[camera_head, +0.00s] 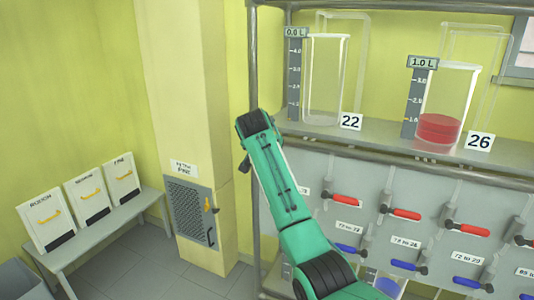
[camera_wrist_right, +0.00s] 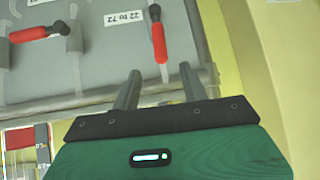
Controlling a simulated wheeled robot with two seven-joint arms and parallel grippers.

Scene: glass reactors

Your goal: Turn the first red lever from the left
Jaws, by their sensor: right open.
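In the right wrist view a red lever (camera_wrist_right: 158,36) stands near vertical beside the "22 to 72" label (camera_wrist_right: 123,19). My right gripper (camera_wrist_right: 160,84) is open and empty. The lever's free end lies just beyond the gap between its fingers, and I see no clear contact. A second red lever (camera_wrist_right: 36,33) lies level to its left. My green arm covers the panel's left part and hides the upright lever. My left gripper is not in view.
Blue levers (camera_head: 408,265) run below the red row. Above is a shelf (camera_head: 387,137) with vessel 22 (camera_head: 323,80), empty, and vessel 26 (camera_head: 440,95), holding red liquid. A rack post (camera_head: 254,60) stands left of them. A bench (camera_head: 105,228) with boxes is at left.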

